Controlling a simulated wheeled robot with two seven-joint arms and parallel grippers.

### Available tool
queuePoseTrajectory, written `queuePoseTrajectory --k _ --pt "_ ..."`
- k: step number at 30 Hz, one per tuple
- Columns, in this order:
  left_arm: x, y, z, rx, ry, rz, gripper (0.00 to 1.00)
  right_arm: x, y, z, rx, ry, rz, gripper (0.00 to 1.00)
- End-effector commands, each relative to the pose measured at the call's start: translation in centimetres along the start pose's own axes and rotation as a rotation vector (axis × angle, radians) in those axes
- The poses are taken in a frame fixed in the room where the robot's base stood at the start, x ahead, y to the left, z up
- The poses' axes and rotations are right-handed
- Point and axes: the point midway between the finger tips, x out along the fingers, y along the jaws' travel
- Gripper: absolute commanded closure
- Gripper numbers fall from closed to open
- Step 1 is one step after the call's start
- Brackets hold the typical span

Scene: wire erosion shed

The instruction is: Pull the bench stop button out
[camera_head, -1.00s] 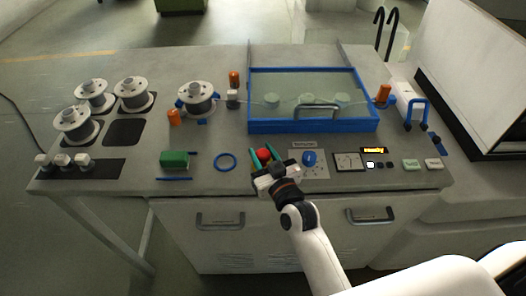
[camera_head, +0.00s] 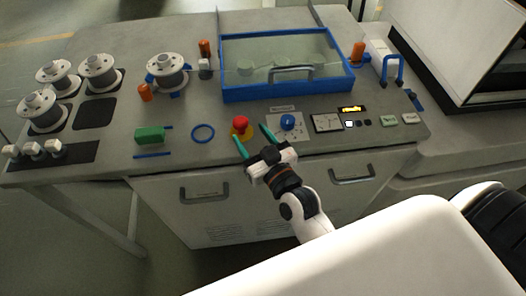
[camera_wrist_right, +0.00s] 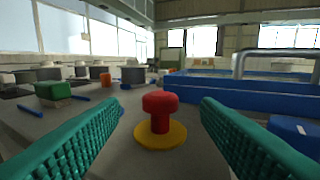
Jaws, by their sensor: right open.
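The bench stop button (camera_head: 240,123) is a red mushroom head on a yellow round base, near the front edge of the bench. In the right wrist view the red button (camera_wrist_right: 160,108) stands upright on its stem, between my fingers and ahead of them. A stretch of red stem shows between the head and the yellow base. My right gripper (camera_head: 254,140) is open, with green fingers, just in front of the button and a little to its right. The open fingers also show in the wrist view (camera_wrist_right: 160,135), apart from the button. My left gripper is not in view.
A blue knob (camera_head: 287,122) sits right of the button. A blue ring (camera_head: 203,133) and a green block (camera_head: 150,135) lie to its left. A blue-framed tank (camera_head: 287,92) with a clear lid stands behind. White spools (camera_head: 166,71) stand at the left.

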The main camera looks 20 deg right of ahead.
Motion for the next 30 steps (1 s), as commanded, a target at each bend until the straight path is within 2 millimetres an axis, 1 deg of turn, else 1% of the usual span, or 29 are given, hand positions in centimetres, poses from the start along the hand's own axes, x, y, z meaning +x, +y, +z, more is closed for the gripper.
queuePoseTrajectory --k 1,3,6,10,15,30 --pt "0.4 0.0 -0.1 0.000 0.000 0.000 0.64 -1.2 0.0 -0.3 -0.001 0.003 0.000 0.43" --pt "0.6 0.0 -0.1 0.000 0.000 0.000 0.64 -2.5 0.0 -0.2 -0.001 0.001 0.000 0.43" --pt "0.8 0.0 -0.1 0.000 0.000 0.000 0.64 -3.9 0.0 -0.2 0.001 0.002 0.000 0.43" --pt "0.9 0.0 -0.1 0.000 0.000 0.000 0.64 -5.1 0.0 -0.1 0.000 -0.001 0.000 0.43" --pt "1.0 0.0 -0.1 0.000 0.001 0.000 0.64 -5.6 0.0 0.1 0.000 -0.003 0.000 0.43" --pt "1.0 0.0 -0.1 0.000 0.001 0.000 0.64 -5.6 0.0 0.1 0.000 -0.003 -0.001 0.43"
